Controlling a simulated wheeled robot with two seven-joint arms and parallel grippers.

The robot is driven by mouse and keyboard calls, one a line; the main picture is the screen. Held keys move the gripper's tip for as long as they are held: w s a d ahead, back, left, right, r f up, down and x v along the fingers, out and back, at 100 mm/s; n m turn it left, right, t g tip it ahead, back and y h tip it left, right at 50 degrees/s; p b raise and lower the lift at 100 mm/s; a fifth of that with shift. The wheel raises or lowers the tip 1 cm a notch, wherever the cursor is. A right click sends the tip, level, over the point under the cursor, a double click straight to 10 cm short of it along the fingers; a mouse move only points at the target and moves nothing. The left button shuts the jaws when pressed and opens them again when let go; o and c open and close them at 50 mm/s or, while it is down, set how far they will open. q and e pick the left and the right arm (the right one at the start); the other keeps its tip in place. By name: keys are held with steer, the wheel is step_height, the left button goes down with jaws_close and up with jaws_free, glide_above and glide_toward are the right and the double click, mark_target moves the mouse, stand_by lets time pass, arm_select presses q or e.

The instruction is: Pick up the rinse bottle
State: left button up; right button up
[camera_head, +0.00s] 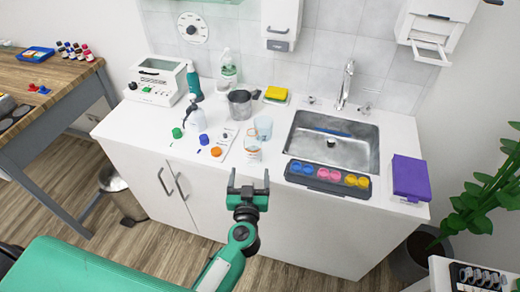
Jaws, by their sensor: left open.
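A white bottle with a dark bent nozzle (197,119) stands upright on the left part of the white counter (140,122). A clear bottle with a pale pump top (228,75) stands farther back by the wall. I cannot tell for sure which of the two is the rinse bottle. My left gripper (248,178) is open and empty, in front of the counter's front edge, with its fingers pointing toward the counter. It is apart from both bottles, to the right of and nearer than the white one. My right gripper is not in view.
Between gripper and bottles are clear cups (263,128), a grey jug (241,104) and coloured caps (216,152). A teal upright item (194,84) stands behind the white bottle. Right of these are a sink (335,146), a tray of coloured pots (327,180) and a purple box (411,177).

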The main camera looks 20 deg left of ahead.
mark_target(251, 154)
arm_select(q)
steer(key=x, duration=0.8)
steer(key=shift+x, duration=2.9)
steer(key=shift+d, duration=0.2)
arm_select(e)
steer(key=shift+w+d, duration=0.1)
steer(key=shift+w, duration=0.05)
arm_select(q)
steer(key=shift+r, duration=0.1)
steer(key=c, duration=1.1)
steer(key=shift+c, duration=0.2)
steer(key=shift+r, duration=0.1)
